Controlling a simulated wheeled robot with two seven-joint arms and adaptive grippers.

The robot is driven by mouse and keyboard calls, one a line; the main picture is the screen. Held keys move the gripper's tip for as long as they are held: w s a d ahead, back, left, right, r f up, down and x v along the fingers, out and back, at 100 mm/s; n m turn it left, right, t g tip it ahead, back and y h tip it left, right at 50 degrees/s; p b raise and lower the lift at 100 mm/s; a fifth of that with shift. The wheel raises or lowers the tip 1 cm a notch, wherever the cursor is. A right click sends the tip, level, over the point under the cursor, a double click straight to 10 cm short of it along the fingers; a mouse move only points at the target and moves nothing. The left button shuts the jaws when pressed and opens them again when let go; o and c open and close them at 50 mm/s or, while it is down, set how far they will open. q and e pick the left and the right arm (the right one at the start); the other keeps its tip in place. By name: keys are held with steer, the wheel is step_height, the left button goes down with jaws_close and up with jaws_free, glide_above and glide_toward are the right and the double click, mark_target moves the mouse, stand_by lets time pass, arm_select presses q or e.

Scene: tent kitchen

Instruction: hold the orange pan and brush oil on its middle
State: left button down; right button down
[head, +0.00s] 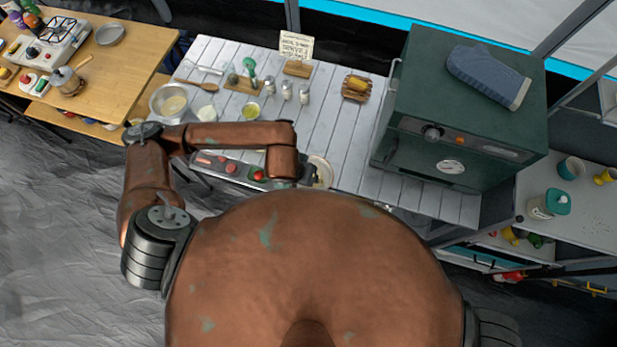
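No orange pan can be made out in the head view. A small bowl of yellow liquid (251,110), possibly oil, stands on the white slatted table (345,150). A green-handled utensil (251,72) stands behind it on a small wooden board; I cannot tell if it is a brush. My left arm reaches across the table's front edge and bends down beside a pale round dish (322,170). Its gripper is mostly hidden by the arm and my body, so its fingers cannot be read. My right gripper is not in view.
A metal bowl (171,101), wooden spoon (198,86), shakers (287,90) and a tray of red items (230,169) share the table. A large green oven (455,110) with a blue mitt (489,75) blocks the right. A stove (45,45) stands far left.

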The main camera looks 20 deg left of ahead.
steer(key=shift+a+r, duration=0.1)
arm_select(q)
steer(key=shift+w+a, duration=2)
steer(key=shift+w, duration=0.95)
step_height(320, 180, up, 8)
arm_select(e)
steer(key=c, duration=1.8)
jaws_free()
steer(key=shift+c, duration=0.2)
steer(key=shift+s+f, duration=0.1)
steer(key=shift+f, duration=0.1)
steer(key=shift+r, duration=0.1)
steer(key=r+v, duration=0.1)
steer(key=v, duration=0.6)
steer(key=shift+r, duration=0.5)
